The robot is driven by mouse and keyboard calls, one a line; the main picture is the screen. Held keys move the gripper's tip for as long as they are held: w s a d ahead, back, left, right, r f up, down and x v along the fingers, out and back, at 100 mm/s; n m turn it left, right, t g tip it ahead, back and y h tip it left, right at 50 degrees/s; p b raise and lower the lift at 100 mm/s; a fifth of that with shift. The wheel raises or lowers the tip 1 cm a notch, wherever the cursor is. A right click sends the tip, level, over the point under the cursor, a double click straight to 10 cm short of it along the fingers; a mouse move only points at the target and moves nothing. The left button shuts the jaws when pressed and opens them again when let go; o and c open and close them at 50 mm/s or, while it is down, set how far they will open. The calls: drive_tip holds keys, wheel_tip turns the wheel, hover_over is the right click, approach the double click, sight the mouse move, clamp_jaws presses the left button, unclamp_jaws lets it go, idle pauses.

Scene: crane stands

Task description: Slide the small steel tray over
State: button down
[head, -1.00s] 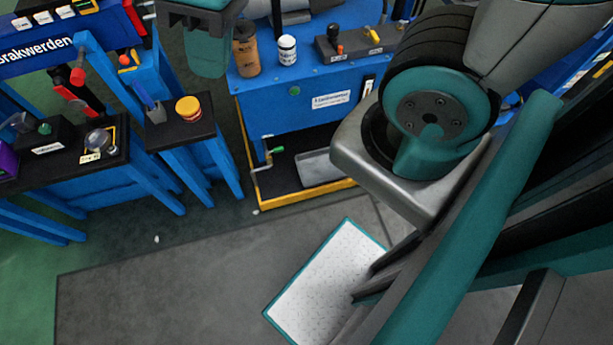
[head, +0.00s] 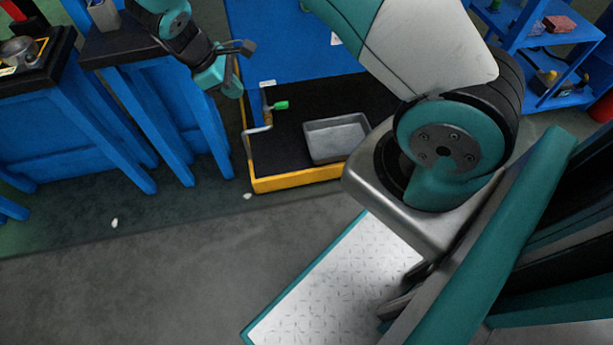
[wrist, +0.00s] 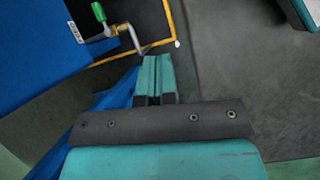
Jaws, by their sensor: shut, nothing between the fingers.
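The small steel tray (head: 337,139) is a grey open pan. It sits in the head view on the black lower deck (head: 285,160) of the blue stand, right of a crank with a green handle. My gripper (head: 238,92) is shut and empty, pointing down in the head view. It is up and to the left of the tray, near the deck's left side and apart from the tray. In the wrist view my shut fingers (wrist: 154,70) show together, close to the crank in the picture. I cannot make out the tray in the wrist view.
The crank (head: 266,120) with its green handle stands at the deck's left part, between my gripper and the tray. A yellow rim (head: 300,179) edges the deck. Blue tables (head: 160,110) stand at the left.

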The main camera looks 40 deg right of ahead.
drive_tip(key=s+d+f+n+g+h+b, duration=0.1)
drive_tip(key=d+f+h+b, duration=0.15)
drive_tip(key=f+b, duration=0.85)
drive_tip(key=s+d+f+n+g+h+b, duration=0.1)
drive_tip(key=d+f+b, duration=0.25)
drive_tip(key=f, duration=1.65)
drive_tip(key=b+x, duration=0.4)
drive_tip(key=x, duration=0.6)
drive_tip(key=shift+w+d, duration=0.15)
drive_tip(key=shift+d, duration=0.1)
drive_tip(key=shift+s+d+r+b, duration=0.1)
drive_tip(key=shift+s+d+b, duration=0.25)
drive_tip(key=shift+d, duration=0.2)
drive_tip(key=shift+s+d+b, duration=0.3)
drive_tip(key=shift+d+b, duration=0.1)
drive_tip(key=shift+d, duration=0.1)
drive_tip(key=shift+s+d+r, duration=0.1)
drive_tip(key=shift+s+d, duration=0.25)
drive_tip(key=shift+d, duration=0.2)
drive_tip(key=shift+d+r, duration=0.1)
